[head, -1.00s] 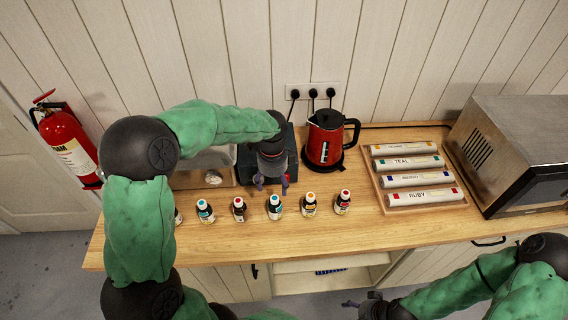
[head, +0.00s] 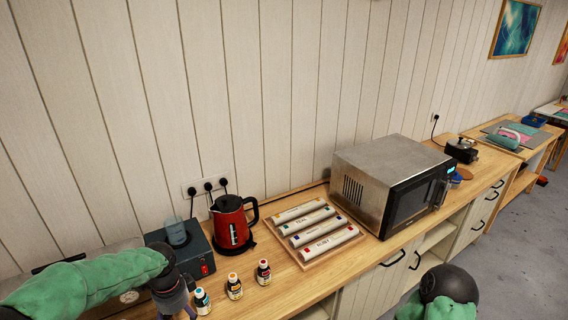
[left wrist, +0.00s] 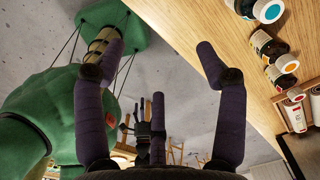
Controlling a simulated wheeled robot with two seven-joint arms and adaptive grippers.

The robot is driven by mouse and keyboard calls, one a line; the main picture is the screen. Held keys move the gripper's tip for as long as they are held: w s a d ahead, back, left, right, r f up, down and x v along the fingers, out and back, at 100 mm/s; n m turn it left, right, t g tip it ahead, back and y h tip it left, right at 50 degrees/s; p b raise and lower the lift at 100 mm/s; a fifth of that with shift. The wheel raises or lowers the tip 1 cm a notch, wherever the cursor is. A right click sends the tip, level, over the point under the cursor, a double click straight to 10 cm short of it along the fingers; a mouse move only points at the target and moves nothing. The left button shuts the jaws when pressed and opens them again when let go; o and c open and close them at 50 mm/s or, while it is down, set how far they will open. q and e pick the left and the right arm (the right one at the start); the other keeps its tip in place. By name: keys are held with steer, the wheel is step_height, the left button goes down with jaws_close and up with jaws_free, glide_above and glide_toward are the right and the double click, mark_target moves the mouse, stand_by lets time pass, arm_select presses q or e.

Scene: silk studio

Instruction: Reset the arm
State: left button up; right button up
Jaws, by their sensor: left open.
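My left gripper (head: 176,312) is at the lower left of the head view, low in front of the dark blue-grey device (head: 196,262) and left of the small bottles. In the left wrist view its purple fingers (left wrist: 157,60) are spread wide with nothing between them. My right arm shows only as a black joint and green sleeve at the lower right of the head view; I cannot make out its gripper.
Three small bottles (head: 234,287) stand near the counter edge. A red kettle (head: 232,226), a tray of labelled tubes (head: 306,264) and a microwave (head: 394,182) line the counter (head: 275,290). Grey floor (head: 525,240) is open at right.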

arm_select(q)
steer(key=s+d+f+n+h, duration=0.2)
steer(key=s+d+f+n, duration=0.15)
steer(key=d+f, duration=0.4)
steer(key=s+d+f+n+h, duration=0.15)
steer(key=d+f+n, duration=0.3)
steer(key=f, duration=0.55)
steer(key=s+d+f+n, duration=0.6)
steer(key=s+f+n, duration=0.4)
steer(key=s, duration=0.3)
step_height(320, 180, down, 11)
steer(key=b, duration=1.1)
steer(key=shift+w, duration=0.15)
arm_select(e)
step_height(320, 180, down, 11)
steer(key=shift+s, duration=0.4)
arm_select(q)
steer(key=shift+r+h, duration=0.1)
steer(key=shift+h, duration=0.15)
